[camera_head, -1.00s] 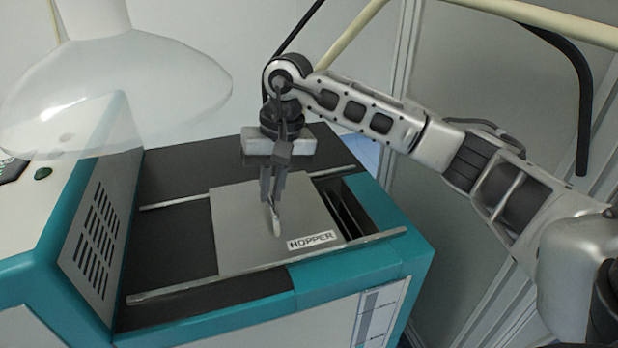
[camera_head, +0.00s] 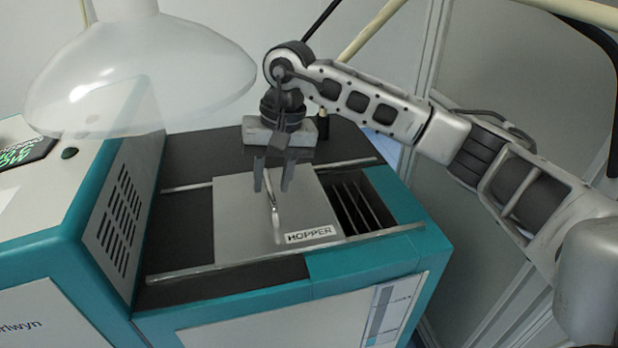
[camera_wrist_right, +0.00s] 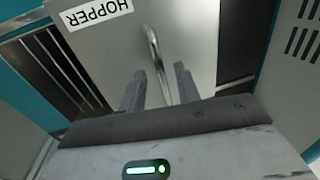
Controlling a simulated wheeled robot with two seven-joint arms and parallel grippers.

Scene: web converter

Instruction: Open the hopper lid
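The hopper lid (camera_head: 238,222) is a flat grey plate labelled HOPPER, lying between two metal rails on top of the machine. Its slim metal handle (camera_head: 275,215) stands up from its middle. To the right of the lid, part of the slatted hopper opening (camera_head: 357,207) is uncovered. My right gripper (camera_head: 272,186) points down above the lid, at the far end of the handle. Its fingers are apart and hold nothing. In the right wrist view, the lid (camera_wrist_right: 195,30) and handle (camera_wrist_right: 154,45) lie just beyond the open fingers (camera_wrist_right: 160,85). My left gripper is not in view.
The vented machine housing (camera_head: 122,222) rises on the left. A clear dome-shaped lamp shade (camera_head: 140,75) hangs at the upper left. The front metal rail (camera_head: 290,254) runs along the lid's near edge. Dark bare deck (camera_head: 186,222) lies left of the lid.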

